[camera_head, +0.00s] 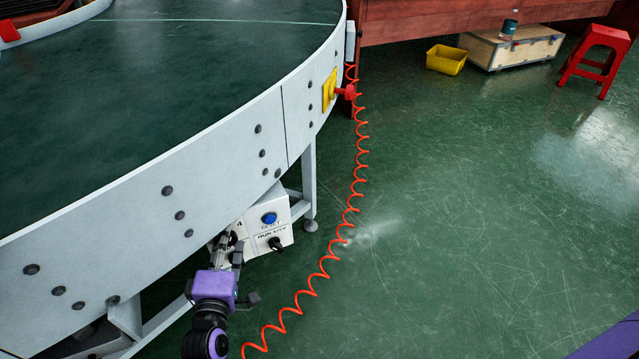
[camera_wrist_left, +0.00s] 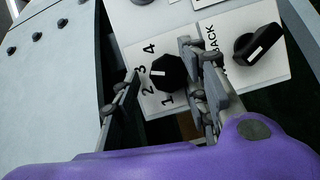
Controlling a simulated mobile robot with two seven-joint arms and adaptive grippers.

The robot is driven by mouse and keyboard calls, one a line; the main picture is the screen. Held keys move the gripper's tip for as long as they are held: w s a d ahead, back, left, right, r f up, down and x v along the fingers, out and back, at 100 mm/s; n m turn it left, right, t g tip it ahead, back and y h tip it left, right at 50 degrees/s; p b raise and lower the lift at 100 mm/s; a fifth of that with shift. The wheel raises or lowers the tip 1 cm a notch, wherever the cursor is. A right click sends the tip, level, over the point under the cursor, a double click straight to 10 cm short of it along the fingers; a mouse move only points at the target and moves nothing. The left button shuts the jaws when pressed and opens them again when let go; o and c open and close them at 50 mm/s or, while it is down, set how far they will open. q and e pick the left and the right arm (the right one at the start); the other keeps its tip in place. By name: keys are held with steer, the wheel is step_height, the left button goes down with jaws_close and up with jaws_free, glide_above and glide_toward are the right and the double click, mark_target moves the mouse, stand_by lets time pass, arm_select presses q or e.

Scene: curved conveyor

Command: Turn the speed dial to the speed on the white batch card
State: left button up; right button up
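The speed dial (camera_wrist_left: 168,73) is a black knob on a white panel, with numbers 1 to 4 around its left side. Its white mark points left, close to the 3. My left gripper (camera_wrist_left: 162,90) is open, one finger left of the dial and the other close at its right edge; I cannot tell if that finger touches it. In the head view my left gripper (camera_head: 231,250) is at the left side of the white control box (camera_head: 286,236), largely covering the dial. The white batch card cannot be made out in either view. My right gripper is out of view.
A second black knob (camera_wrist_left: 258,45) sits right of the dial on the box, below a blue button (camera_head: 269,218). The conveyor's grey side wall (camera_head: 215,148) rises above the box. A coiled orange cable (camera_head: 350,210) hangs to the right.

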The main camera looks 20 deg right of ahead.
arm_select(q)
steer(key=shift+f, duration=0.15)
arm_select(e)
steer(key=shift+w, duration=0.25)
arm_select(q)
steer(key=v, duration=1.2)
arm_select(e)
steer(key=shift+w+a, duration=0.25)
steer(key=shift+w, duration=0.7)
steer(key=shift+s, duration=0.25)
